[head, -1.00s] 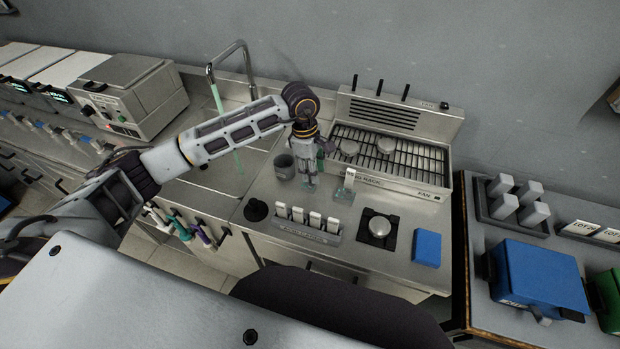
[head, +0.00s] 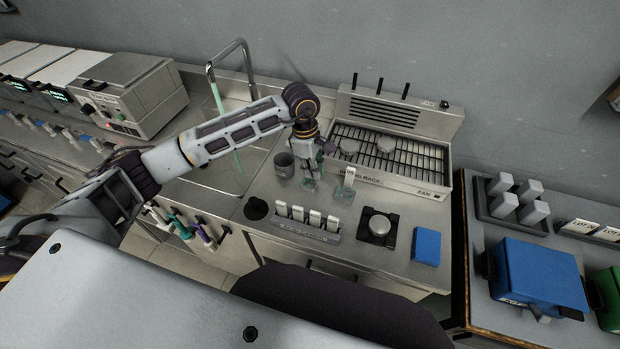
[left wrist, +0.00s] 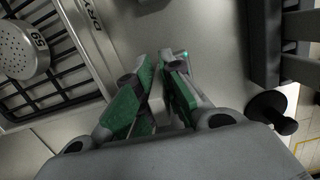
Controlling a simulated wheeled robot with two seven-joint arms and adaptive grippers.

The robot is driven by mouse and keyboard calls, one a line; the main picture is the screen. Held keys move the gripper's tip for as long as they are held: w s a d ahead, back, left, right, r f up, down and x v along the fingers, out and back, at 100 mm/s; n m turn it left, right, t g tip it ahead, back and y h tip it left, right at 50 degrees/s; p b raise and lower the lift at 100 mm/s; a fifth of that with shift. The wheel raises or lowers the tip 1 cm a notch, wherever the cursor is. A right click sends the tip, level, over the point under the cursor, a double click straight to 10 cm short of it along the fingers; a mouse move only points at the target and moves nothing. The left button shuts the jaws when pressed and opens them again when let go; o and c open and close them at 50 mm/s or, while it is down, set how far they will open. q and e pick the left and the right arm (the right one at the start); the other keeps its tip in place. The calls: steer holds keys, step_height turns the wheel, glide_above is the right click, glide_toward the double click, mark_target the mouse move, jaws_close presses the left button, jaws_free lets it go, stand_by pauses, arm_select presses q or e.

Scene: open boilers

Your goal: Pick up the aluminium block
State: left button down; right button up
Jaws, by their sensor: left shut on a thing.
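My left gripper (head: 311,176) points down over the steel worktop, just right of a grey cup (head: 284,164). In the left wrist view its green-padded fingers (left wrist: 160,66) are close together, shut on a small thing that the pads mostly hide. A pale greenish patch shows at the fingertips in the head view; I cannot tell its shape or whether it is the aluminium block. Several grey metal-looking blocks (head: 504,207) stand in a dark tray at the right, far from the gripper. My right gripper is not in view.
A small clear piece with a white tag (head: 346,184) stands right of the gripper. The drying rack (head: 390,160) is behind, the sink left.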

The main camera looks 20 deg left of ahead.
arm_select(q)
steer(key=shift+r, duration=0.2)
step_height(320, 180, up, 8)
steer(key=shift+f+b, duration=0.15)
steer(key=shift+b, duration=0.6)
steer(key=shift+r, duration=1)
